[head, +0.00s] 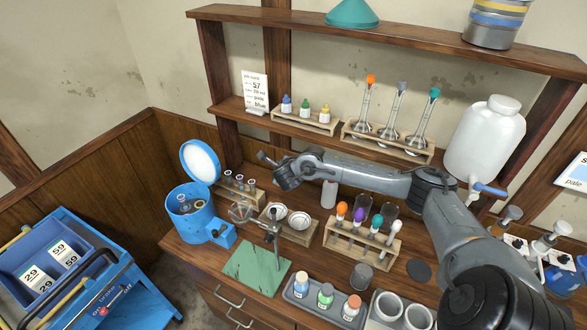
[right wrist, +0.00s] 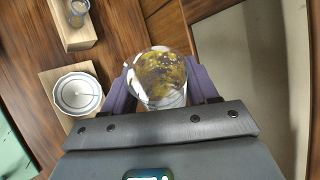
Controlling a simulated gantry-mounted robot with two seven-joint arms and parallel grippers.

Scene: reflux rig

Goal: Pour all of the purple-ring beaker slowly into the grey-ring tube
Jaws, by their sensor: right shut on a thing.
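My right arm reaches in from the right in the head view, and its gripper (head: 275,164) is above the back of the bench. In the right wrist view my right gripper (right wrist: 160,90) is shut on a round clear glass vessel (right wrist: 158,72) with yellowish specks showing through it. I take this to be the beaker; no purple ring can be made out on it. Small tubes stand in a wooden rack (head: 258,199) left of the middle; their ring colours are too small to tell. Part of a wooden holder with one glass (right wrist: 77,12) shows in the right wrist view. My left gripper is out of view.
A blue drum (head: 190,215) with its lid raised stands at the left. A stand with a clamp (head: 273,238) rises by the green mat (head: 248,272). White dishes (head: 299,220) and a rack of colour-topped tubes (head: 350,250) crowd the middle. A shelf is behind.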

